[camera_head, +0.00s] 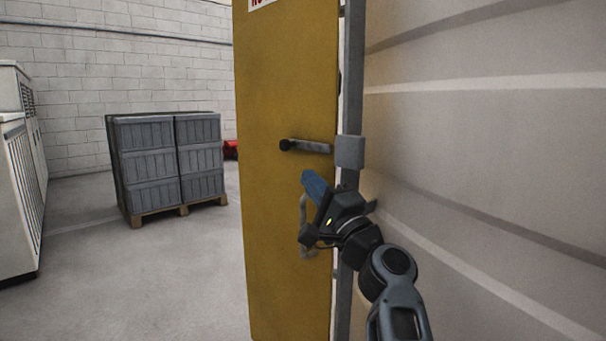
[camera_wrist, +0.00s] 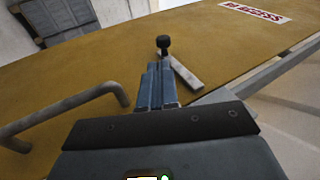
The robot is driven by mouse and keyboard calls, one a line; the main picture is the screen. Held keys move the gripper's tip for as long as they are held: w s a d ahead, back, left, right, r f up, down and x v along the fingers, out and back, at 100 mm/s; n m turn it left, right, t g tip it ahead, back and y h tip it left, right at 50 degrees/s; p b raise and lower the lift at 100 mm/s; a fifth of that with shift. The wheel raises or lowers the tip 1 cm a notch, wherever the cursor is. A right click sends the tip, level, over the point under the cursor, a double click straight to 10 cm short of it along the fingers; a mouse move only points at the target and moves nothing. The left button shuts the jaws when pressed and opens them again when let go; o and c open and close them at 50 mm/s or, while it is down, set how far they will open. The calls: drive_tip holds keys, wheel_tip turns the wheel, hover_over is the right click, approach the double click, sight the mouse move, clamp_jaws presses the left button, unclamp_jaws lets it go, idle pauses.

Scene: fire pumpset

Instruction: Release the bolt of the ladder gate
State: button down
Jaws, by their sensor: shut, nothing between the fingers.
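The ladder gate (camera_head: 275,230) is a yellow panel, which fills much of the wrist view (camera_wrist: 110,75). Its bolt (camera_head: 313,146) is a short grey bar with a dark knob at its left end. The bar's right end meets a grey block (camera_head: 349,151) on the post; I cannot tell how far it enters. My gripper (camera_head: 309,178), with blue fingers, is shut and empty, just below the bolt. In the wrist view the fingertips (camera_wrist: 156,66) lie close to the knob (camera_wrist: 163,43) and the bolt bar (camera_wrist: 187,73); contact is unclear.
A grey pull handle (camera_head: 303,215) is on the gate, partly behind my gripper; it shows left in the wrist view (camera_wrist: 65,110). A grey post (camera_head: 345,320) and ribbed wall (camera_head: 490,150) stand right. Stacked grey crates (camera_head: 170,160) stand on a pallet behind left.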

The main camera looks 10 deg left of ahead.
drive_tip(key=v, duration=0.6)
drive_tip(key=shift+b, duration=0.3)
drive_tip(key=shift+s+d, duration=0.1)
drive_tip(key=shift+d, duration=0.05)
